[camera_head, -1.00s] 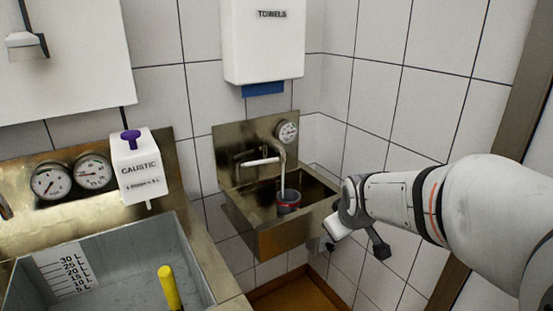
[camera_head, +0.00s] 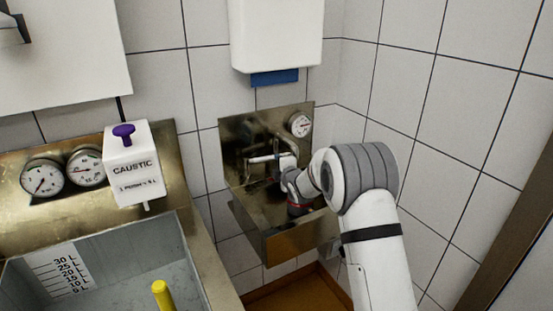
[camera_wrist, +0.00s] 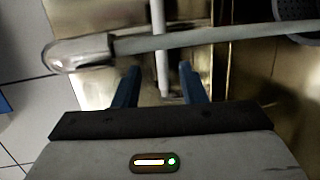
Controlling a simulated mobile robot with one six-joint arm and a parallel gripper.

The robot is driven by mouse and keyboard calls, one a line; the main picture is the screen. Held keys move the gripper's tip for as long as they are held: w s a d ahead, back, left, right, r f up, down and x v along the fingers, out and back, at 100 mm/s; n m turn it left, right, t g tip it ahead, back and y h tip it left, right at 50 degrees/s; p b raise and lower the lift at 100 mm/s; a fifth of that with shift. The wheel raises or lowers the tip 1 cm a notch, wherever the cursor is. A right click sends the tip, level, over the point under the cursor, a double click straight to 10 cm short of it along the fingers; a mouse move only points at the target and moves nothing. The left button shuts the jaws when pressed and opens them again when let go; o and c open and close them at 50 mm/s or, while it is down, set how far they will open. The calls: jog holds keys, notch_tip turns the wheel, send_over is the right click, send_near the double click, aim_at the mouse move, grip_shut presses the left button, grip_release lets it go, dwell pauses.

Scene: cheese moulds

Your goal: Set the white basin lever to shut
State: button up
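The white lever (camera_head: 262,158) sticks out to the left at the back panel of the small metal wall basin (camera_head: 290,240). In the wrist view the white lever (camera_wrist: 160,65) runs upright in the picture, between the two blue fingers of my gripper (camera_wrist: 158,80). The fingers are open, with a gap on each side of the lever. In the head view my gripper (camera_head: 284,168) is over the basin, at the lever's right side, and partly hides the spout.
A grey pipe (camera_wrist: 210,37) with a shiny end crosses the wrist view just ahead of the fingers. A dark cup with a red band (camera_head: 297,208) is in the basin, partly hidden by my arm. A gauge (camera_head: 299,124) is above. The caustic dispenser (camera_head: 133,165) stands left.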

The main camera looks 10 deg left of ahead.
aim_at(273, 158)
jog(key=p+x, duration=0.1)
jog(key=x, duration=0.5)
jog(key=shift+w+f, duration=0.1)
jog(key=shift+w, duration=0.3)
jog(key=shift+c, duration=0.4)
grip_shut()
